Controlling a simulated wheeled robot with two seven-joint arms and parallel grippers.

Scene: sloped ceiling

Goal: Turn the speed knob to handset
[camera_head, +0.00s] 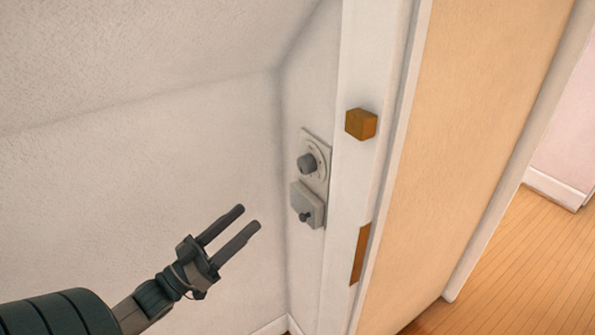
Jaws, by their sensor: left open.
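The likely speed knob (307,163) is a dark grey round knob on a pale dial, on the upper part of a wall panel (322,180). Markings around the dial are too small to read. Below it, a grey box (302,203) carries a smaller dark knob (305,216). My left gripper (245,219) is open and empty, to the left of the panel and lower than the upper knob in the picture. Its two dark fingers point up and right, apart from both knobs. My right gripper is not in view.
A white door frame (358,190) stands just right of the panel, with a brown block (361,124) sticking out and a brown plate (360,254) lower down. A tan door or panel (470,130) is beyond. The sloped wall (130,150) at left is bare.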

